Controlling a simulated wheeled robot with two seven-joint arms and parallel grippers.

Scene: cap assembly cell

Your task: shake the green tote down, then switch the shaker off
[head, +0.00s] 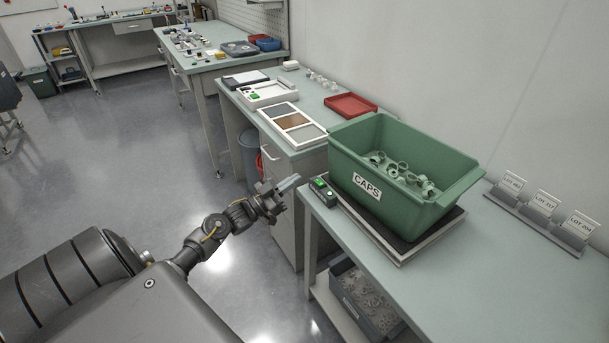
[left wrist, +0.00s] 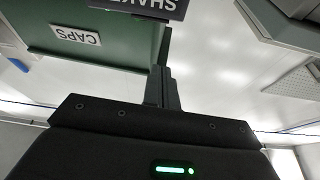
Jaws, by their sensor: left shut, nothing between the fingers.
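The green tote (head: 395,212), labelled CAPS, stands upright on the flat shaker plate (head: 405,250), with several pale green caps (head: 405,177) lying loose inside. The tote also shows upside down in the left wrist view (left wrist: 125,45). A small dark control box (head: 324,192) with a bright green switch (head: 319,183) sits at the table's edge, left of the tote. My left gripper (head: 291,183) is shut and empty, just left of the control box and apart from it. Its closed fingers show in the left wrist view (left wrist: 161,88). My right gripper is out of view.
Lot card holders (head: 540,212) stand along the wall. A grey bin (head: 365,300) is under the table. A red tray (head: 350,105) lies on the bench behind. The table's front right is clear.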

